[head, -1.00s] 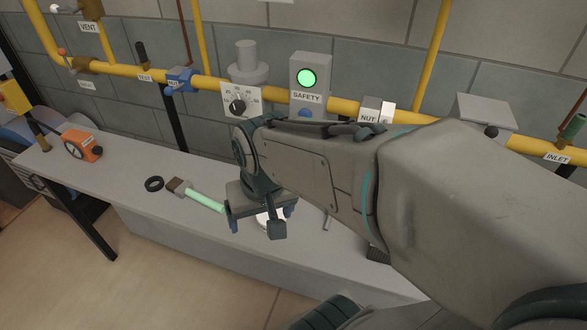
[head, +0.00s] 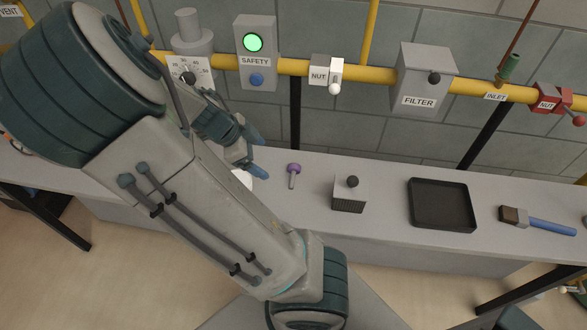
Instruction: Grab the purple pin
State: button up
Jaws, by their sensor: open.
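The purple pin (head: 293,170) has a purple head and a thin grey shank. It lies on the grey bench near the middle of the head view, with its shank pointing toward the bench's front edge. My gripper (head: 258,155) is open and empty, just left of the pin and apart from it. Its fingers point to the right, and part of the gripper is hidden behind my arm.
A white round thing (head: 242,178) is partly hidden by my arm. Yellow pipe with a safety box (head: 256,55) runs behind.

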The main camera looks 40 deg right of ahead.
jog(key=b, duration=0.2)
send_near(294, 173)
jog(key=f, duration=0.1)
jog(key=s+f, duration=0.1)
jog(key=shift+d+f+m, duration=0.1)
jog(key=shift+f+m, duration=0.15)
jog(key=shift+m, duration=0.15)
jog(key=shift+s+d+f, duration=0.1)
jog(key=shift+d+f, duration=0.7)
jog(key=shift+s+d+f, duration=0.15)
jog(key=shift+d+f, duration=0.6)
jog(key=shift+f, duration=0.05)
jog(key=shift+d+f, duration=0.2)
jog(key=shift+f, duration=0.2)
jog(key=c, duration=1.7)
